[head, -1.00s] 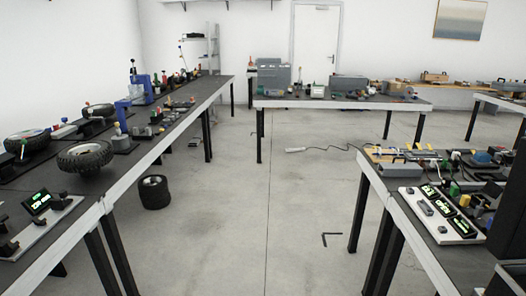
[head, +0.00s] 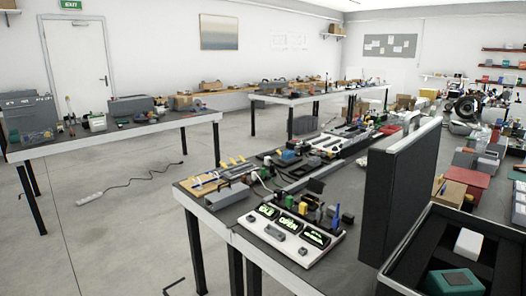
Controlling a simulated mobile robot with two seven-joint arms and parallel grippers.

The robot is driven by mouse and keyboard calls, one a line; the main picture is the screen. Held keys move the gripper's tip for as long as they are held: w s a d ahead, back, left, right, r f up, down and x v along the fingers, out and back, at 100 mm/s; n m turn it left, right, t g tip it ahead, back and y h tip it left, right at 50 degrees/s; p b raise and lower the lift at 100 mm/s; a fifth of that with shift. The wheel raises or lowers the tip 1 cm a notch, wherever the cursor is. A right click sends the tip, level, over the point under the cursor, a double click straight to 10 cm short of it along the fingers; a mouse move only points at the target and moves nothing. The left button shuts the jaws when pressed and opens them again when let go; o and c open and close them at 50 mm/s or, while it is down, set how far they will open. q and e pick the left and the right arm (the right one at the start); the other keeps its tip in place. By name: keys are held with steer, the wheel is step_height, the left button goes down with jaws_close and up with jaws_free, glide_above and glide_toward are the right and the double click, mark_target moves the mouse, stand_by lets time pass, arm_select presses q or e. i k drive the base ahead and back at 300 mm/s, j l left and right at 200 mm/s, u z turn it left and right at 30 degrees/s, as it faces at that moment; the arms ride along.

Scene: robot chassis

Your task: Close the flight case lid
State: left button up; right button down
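The flight case (head: 420,262) is at the lower right in the head view, cut off by the picture's edges. It is black with pale metal edging. Its lid (head: 398,190) stands open and upright at the case's left side, and hides part of the table behind it. Inside the case lie a green box (head: 450,284) with a dark top and a white block (head: 468,243). Neither of my grippers shows in the view.
A dark table (head: 215,178) holds a white panel with green displays (head: 290,234) and several small parts left of the lid. Red and grey boxes (head: 466,163) stand behind the case. A cable (head: 140,182) lies on the floor. Open floor is at the left.

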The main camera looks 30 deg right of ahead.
mark_target(400, 169)
steer(key=i+j+z, duration=0.15)
steer(key=i+z, duration=0.35)
steer(key=i+j+z, duration=0.25)
steer(key=z, duration=0.25)
steer(key=i+j+z, duration=0.3)
steer(key=j+z, duration=0.15)
steer(key=i+j+z, duration=0.2)
steer(key=j+z, duration=0.8)
steer(key=j, duration=0.15)
steer(key=i, duration=0.05)
